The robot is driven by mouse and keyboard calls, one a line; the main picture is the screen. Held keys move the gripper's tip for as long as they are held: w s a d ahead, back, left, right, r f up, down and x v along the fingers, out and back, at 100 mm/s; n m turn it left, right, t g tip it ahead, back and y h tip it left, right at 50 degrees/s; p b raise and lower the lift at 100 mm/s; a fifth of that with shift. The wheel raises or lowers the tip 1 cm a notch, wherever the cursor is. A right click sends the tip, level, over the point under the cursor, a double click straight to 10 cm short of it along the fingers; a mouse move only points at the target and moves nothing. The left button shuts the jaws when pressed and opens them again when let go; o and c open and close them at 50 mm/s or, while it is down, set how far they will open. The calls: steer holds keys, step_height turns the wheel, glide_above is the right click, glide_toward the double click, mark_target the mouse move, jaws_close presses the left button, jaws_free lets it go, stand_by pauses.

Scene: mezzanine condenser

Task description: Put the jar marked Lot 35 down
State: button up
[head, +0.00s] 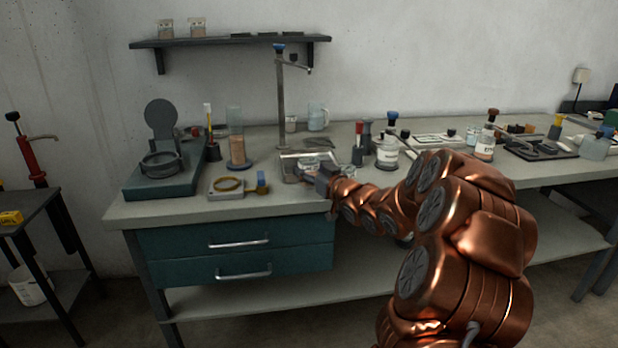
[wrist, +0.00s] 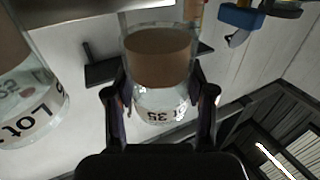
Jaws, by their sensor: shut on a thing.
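In the head view my gripper (head: 325,182) is at the front edge of the bench, beside a metal tray (head: 291,170); the held jar is not clear there. A second similar jar (wrist: 25,95), with "Lot" on its label, stands at the left in the wrist view; its number is cut off.
A small blue object (head: 262,181) lies left of the gripper. Bare bench shows along the front left edge.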

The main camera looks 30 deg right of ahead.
steer(key=shift+w+d, duration=0.15)
steer(key=shift+w, duration=0.2)
steer(key=shift+w+d+f, duration=0.1)
steer(key=shift+w+f, duration=0.05)
steer(key=shift+f, duration=0.45)
steer(key=shift+w+d+f, duration=0.1)
steer(key=shift+w+f, duration=0.05)
steer(key=shift+f, duration=0.45)
steer(key=shift+a+f, duration=0.1)
steer(key=shift+f, duration=0.3)
steer(key=shift+f, duration=0.15)
steer(key=o, duration=1.2)
steer(key=shift+f, duration=0.15)
